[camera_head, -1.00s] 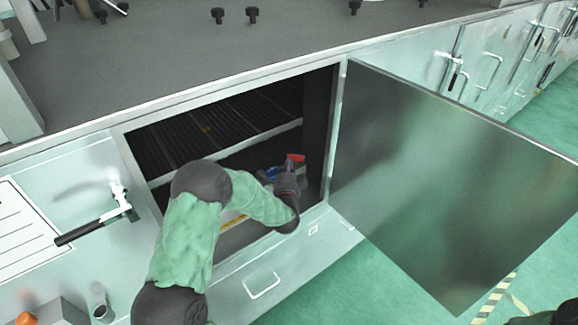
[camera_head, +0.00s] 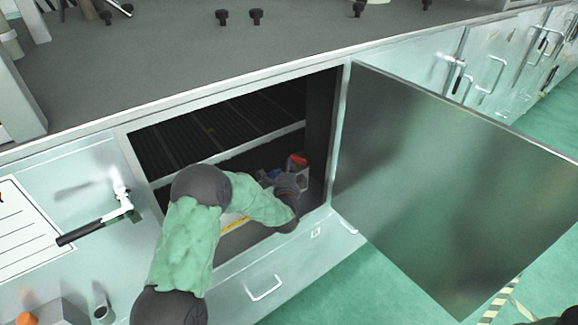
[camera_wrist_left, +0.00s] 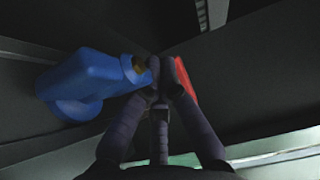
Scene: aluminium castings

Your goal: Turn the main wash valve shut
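The valve sits inside the open cabinet. It has a blue body (camera_wrist_left: 85,80), a small brass-coloured part and a red handle (camera_head: 297,162). My left arm reaches in through the opening, and my left gripper (camera_head: 288,178) is right at the valve. In the left wrist view its dark fingers (camera_wrist_left: 161,68) come together at the tips. The blue body is to their left. The red handle (camera_wrist_left: 186,82) shows just right of the right finger, partly hidden behind it, and seems to touch it. I see nothing held between the tips.
The cabinet door (camera_head: 450,180) stands wide open to the right of the opening. A pale bar (camera_head: 250,145) crosses the dark interior above my forearm. A lever handle (camera_head: 95,225) sticks out on the panel to the left. The grey worktop (camera_head: 200,60) lies above.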

